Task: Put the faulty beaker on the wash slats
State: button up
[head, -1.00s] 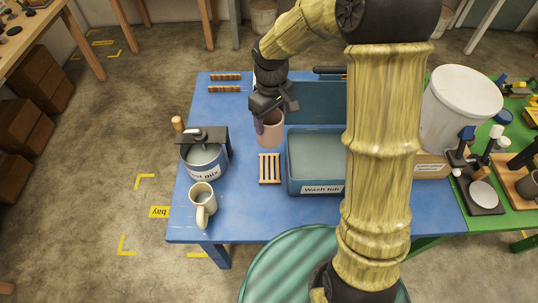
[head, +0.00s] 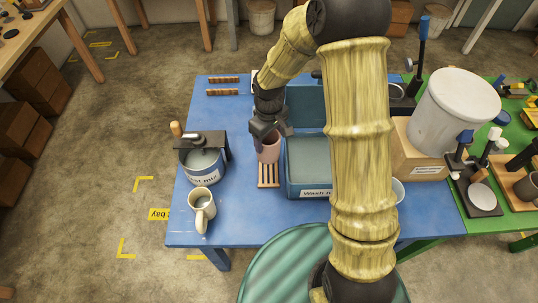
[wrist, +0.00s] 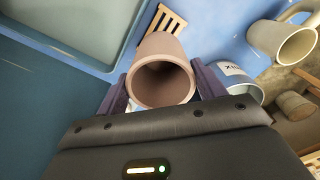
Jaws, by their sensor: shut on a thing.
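The pinkish beaker (head: 268,152) is upright in my gripper (head: 267,136), over the far part of the wooden wash slats (head: 268,179). In the wrist view the beaker (wrist: 160,50) stands between the two dark fingers of my gripper (wrist: 163,88), its open mouth toward the camera. My gripper is shut on it. The slats (wrist: 172,18) show beyond the beaker's base, partly hidden by it. I cannot tell whether the base touches them. No fault mark on the beaker is visible.
The blue wash tub (head: 308,193) is close on the right of the slats. A pot with a mix label (head: 204,172) stands to the left, a cream mug (head: 202,203) at the front left. The blue table (head: 255,220) is clear in front of the slats.

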aim_at(269, 156)
notch_tip(269, 156, down, 6)
jog(key=shift+r+p, duration=0.25)
jog(key=shift+p, duration=0.05)
jog(key=shift+f+p, duration=0.35)
jog(key=shift+f, duration=1.8)
jog(key=shift+f, duration=0.1)
jog(key=o, duration=1.2)
notch_tip(269, 156, up, 12)
jog(key=b, duration=0.2)
